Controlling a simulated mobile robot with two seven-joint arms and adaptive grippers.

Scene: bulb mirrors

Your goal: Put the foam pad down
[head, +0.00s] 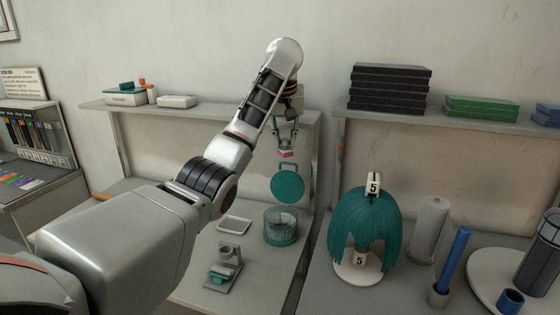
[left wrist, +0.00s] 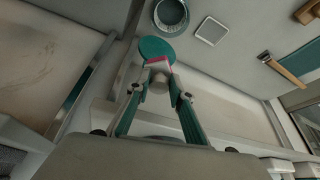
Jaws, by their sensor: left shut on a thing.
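My left gripper (head: 287,150) is shut on a small pink block, which I take as the foam pad (head: 287,154). It is held in the air in front of the back panel, above the bench. In the left wrist view the pink pad (left wrist: 158,63) shows between the fingertips of the left gripper (left wrist: 158,68), partly covered by them. A teal disc with a loop handle (head: 288,187) shows just below the pad; whether it touches the pad or what supports it I cannot tell. My right gripper is not in view.
A white shallow tray (head: 234,226) and a round teal-rimmed container (head: 282,238) stand on the bench below. A small grey stand (head: 224,272) is nearer. A shelf (head: 200,112) runs behind. A teal fringed stand (head: 364,228) is at right.

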